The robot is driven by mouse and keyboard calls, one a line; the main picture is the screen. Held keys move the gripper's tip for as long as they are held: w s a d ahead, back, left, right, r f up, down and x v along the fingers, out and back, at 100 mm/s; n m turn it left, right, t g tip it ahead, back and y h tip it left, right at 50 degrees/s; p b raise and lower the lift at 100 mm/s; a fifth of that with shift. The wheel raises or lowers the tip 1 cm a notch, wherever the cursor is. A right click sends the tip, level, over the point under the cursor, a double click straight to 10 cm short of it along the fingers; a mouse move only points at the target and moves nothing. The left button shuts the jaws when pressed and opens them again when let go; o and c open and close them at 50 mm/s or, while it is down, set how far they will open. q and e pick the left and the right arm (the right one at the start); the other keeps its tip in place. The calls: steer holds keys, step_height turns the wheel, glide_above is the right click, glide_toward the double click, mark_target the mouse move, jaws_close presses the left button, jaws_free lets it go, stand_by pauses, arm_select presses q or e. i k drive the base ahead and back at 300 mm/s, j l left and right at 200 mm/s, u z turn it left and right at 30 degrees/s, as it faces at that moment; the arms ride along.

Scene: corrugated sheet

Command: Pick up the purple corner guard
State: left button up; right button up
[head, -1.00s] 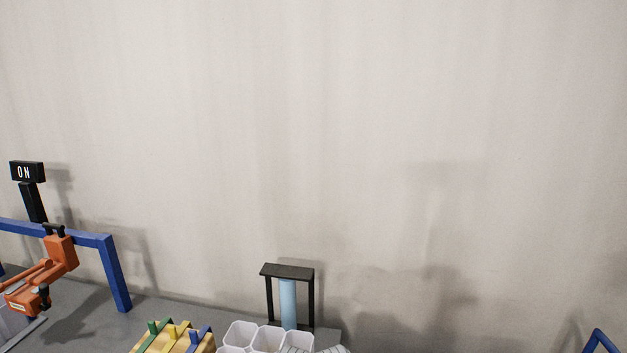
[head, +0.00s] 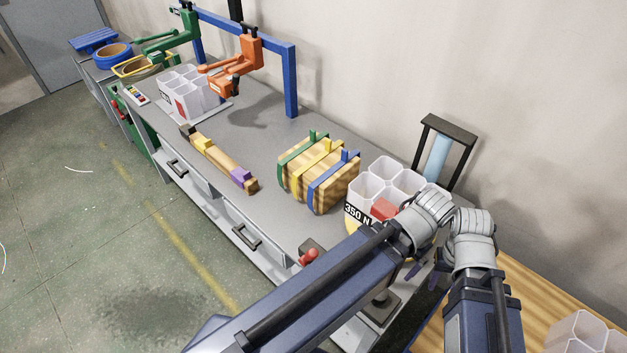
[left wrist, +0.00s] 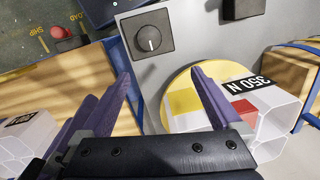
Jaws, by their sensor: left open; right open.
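In the head view the purple corner guard (head: 241,178) is a small purple piece at the near end of a tan bar (head: 222,164) on the grey bench. A yellow piece (head: 209,147) and a dark piece (head: 187,131) sit farther along the same bar. My left gripper (left wrist: 160,76) is open and empty in the left wrist view, its purple fingers apart above the bench near a knob. My right gripper (head: 420,274) is mostly hidden behind arm links in the head view, right of the bar and far from the guard. The guard is not in the left wrist view.
A strapped wooden bundle (head: 318,175) stands right of the bar. A blue frame (head: 291,85) with orange and green tools stands at the back. Bare bench surrounds the bar.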

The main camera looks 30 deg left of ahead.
mark_target(239, 175)
steer(key=j+u, duration=0.15)
steer(key=u, duration=0.3)
steer(key=j+u, duration=0.15)
steer(key=u, duration=0.3)
steer(key=j+u, duration=0.15)
steer(key=u, duration=0.3)
steer(key=l+u, duration=0.1)
steer(key=u, duration=0.2)
steer(key=i, duration=0.05)
